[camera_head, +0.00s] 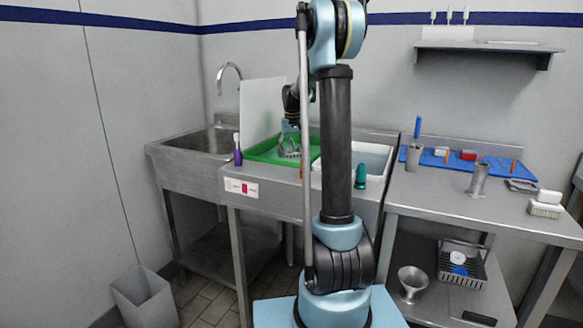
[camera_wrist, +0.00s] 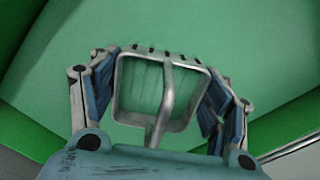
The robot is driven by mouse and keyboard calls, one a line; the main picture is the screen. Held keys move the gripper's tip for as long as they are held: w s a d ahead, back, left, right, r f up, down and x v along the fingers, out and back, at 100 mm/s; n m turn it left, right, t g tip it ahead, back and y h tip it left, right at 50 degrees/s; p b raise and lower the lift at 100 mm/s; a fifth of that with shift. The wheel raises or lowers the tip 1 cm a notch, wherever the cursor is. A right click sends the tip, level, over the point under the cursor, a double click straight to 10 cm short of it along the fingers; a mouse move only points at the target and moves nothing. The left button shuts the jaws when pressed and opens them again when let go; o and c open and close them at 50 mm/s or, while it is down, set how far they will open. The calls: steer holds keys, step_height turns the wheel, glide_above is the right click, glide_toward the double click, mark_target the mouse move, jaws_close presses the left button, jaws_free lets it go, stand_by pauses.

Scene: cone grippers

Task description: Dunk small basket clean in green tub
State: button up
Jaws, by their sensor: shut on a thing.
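The green tub (camera_head: 262,150) is set into the steel counter, left of my arm in the head view. Its green inside (camera_wrist: 265,60) fills most of the wrist view. My gripper (camera_head: 290,140) is at the tub, partly hidden by my own arm in the head view. In the wrist view my gripper (camera_wrist: 162,90) is shut on the small basket (camera_wrist: 190,68), a metal frame with a curved handle, with a finger on each side. The basket is over or inside the tub; I cannot tell whether it touches the bottom.
A white tub (camera_head: 374,160) is right of the green one. A purple bottle (camera_head: 238,152) and a teal bottle (camera_head: 361,177) stand near the counter's front edge. A white board (camera_head: 261,108) stands upright behind the green tub. A steel sink (camera_head: 205,140) is at the left.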

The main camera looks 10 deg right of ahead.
steer(key=shift+r, duration=5.2)
steer(key=shift+r, duration=0.1)
steer(key=shift+r, duration=1.9)
